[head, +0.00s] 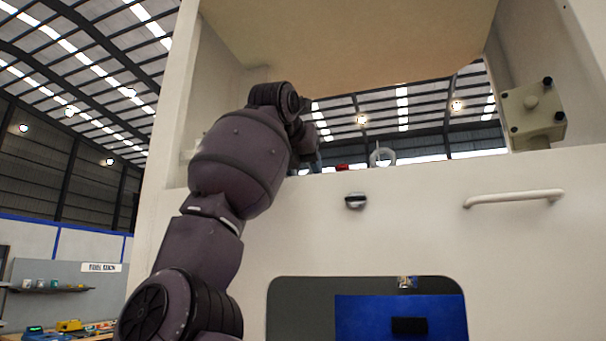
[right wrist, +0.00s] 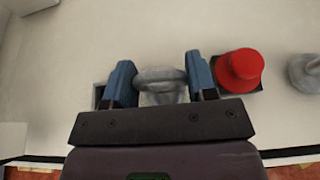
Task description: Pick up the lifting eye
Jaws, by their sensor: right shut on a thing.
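A grey lifting eye (right wrist: 160,84) sits between the two blue fingers of my right gripper (right wrist: 160,76) in the right wrist view. The gripper is shut on it, and the fingers hide its sides. I cannot tell whether it is clear of the pale surface. In the head view my right gripper (head: 308,161) is small and partly hidden by my arm, at the ledge of the opening. A second grey ring-shaped piece (head: 382,156) stands on the ledge to the right; it shows at the right edge of the wrist view (right wrist: 306,72). My left gripper is not in view.
A red button (right wrist: 239,70) on a dark base stands close beside the right finger; it also shows in the head view (head: 342,167). The pale machine housing (head: 400,230) has a handle (head: 514,198) and a pale box (head: 533,113) at the right.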

